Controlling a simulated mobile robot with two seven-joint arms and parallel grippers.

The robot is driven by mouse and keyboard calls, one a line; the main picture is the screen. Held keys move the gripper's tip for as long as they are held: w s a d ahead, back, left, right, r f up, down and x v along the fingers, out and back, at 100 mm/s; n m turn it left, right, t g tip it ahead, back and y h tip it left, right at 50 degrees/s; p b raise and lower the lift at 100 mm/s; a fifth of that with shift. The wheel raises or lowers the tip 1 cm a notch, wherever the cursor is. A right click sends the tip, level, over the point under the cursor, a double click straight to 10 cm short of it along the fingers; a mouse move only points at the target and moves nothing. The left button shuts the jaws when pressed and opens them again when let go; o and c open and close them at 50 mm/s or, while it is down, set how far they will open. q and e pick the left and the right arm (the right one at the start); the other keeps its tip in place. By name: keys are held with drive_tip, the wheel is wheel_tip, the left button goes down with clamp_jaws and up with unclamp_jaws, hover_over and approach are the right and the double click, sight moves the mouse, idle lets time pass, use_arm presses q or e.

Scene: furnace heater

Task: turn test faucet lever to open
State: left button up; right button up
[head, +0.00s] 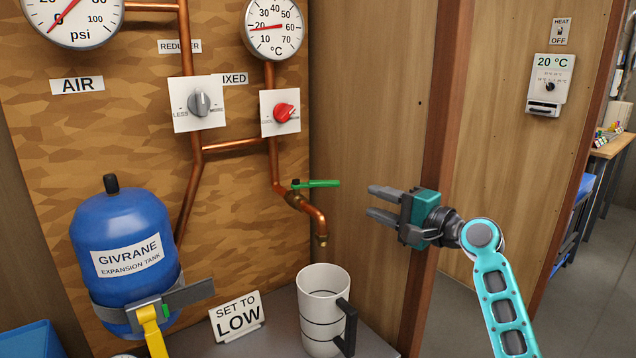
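The test faucet (303,203) is a copper spout on the pipe below the red mixing knob, its mouth pointing down. Its green lever (318,183) sticks out to the right, about level. My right gripper (370,202) is to the right of the lever, its two grey fingers pointing left toward it, apart from it. The fingers are spread with nothing between them.
A white mug (323,312) stands below the faucet on a grey shelf. A "SET TO LOW" sign (237,318) and a blue expansion tank (126,255) are to its left. A wooden wall and post (437,170) stand close behind my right gripper.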

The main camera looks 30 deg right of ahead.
sight(331, 185)
drive_tip(key=p+x, duration=0.1)
drive_tip(key=x, duration=1.1)
drive_tip(key=shift+w+a, duration=0.2)
drive_tip(key=shift+w, duration=0.15)
clamp_jaws()
